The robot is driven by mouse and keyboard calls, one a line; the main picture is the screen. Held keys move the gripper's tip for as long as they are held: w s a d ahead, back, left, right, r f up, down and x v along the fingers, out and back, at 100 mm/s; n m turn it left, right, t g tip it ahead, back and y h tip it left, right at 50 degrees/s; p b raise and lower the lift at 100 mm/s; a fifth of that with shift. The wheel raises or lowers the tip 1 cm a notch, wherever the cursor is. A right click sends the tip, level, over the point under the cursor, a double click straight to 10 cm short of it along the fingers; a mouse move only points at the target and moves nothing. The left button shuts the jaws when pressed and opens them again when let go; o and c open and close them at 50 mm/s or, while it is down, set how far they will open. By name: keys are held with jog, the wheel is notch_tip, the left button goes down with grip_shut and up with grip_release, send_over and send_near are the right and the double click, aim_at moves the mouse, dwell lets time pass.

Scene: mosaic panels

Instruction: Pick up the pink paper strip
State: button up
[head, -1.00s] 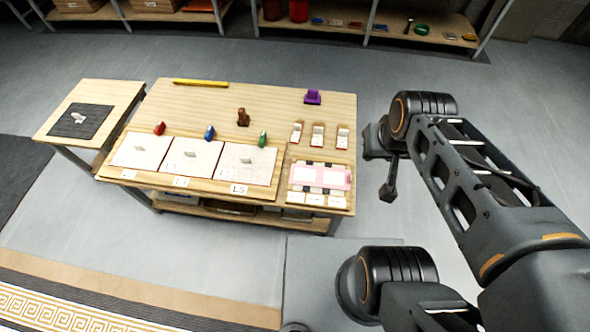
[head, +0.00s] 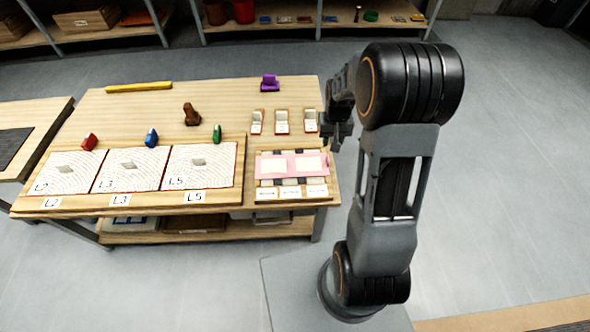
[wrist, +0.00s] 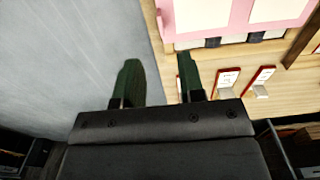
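The pink paper strip (head: 290,166) lies at the right front of the wooden table, with two cream rectangles on it, across a frame with dark bars. White label cards lie along its front. In the wrist view part of the strip (wrist: 239,18) shows at the top, cut off by the picture edge. My gripper (head: 337,134) is above the table's right edge, to the right of and behind the strip, and not touching it. In the wrist view its two fingers (wrist: 160,75) stand apart with nothing between them.
Grey floor is clear right of the table.

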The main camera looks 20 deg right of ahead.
notch_tip(320, 180, down, 12)
jog(key=b, duration=0.3)
jog(key=shift+s, duration=0.1)
dwell(0.3)
jog(key=shift+c, duration=0.4)
grip_shut()
